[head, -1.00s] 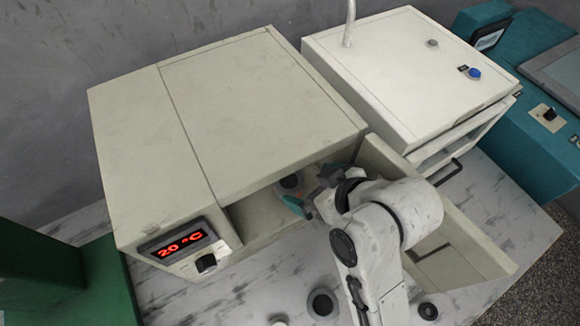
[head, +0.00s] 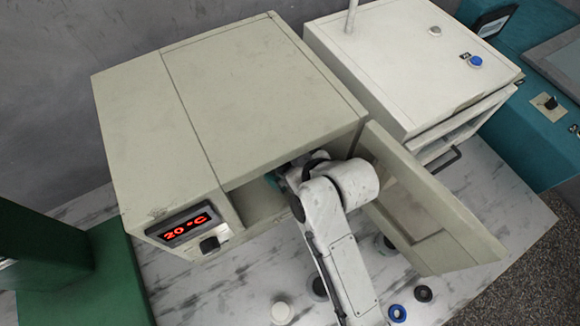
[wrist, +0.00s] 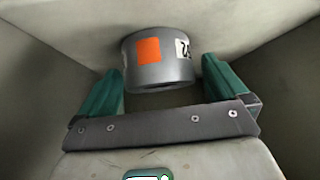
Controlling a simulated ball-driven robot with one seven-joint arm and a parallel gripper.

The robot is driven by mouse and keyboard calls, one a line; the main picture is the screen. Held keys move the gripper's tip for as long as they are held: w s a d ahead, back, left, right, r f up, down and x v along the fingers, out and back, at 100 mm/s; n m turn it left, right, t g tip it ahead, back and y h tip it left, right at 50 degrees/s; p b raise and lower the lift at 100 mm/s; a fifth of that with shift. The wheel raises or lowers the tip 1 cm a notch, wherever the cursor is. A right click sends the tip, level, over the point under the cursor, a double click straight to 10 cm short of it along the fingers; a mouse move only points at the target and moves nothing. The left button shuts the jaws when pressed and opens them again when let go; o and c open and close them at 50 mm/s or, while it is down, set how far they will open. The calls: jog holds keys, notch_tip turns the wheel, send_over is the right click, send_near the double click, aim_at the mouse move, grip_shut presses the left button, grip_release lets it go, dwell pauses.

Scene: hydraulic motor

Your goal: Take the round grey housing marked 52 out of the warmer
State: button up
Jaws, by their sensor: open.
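The round grey housing (wrist: 157,75) is in the wrist view, with an orange patch and a white label whose digits are partly turned out of sight. It is inside the warmer (head: 250,90), whose door (head: 425,205) stands open to the right. My gripper (wrist: 160,68) is open, with one teal finger on each side of the housing. In the head view my arm and the warmer's top hide the housing.
The warmer's display (head: 185,228) reads 20 °C. Its walls and the open door stand close around my arm. On the marble table in front are a white round part (head: 282,312), a blue ring (head: 397,313) and a dark ring (head: 424,293). A white cabinet (head: 410,60) stands at right.

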jog(key=c, duration=1.4)
jog(key=shift+r, duration=0.1)
jog(key=shift+c, duration=0.2)
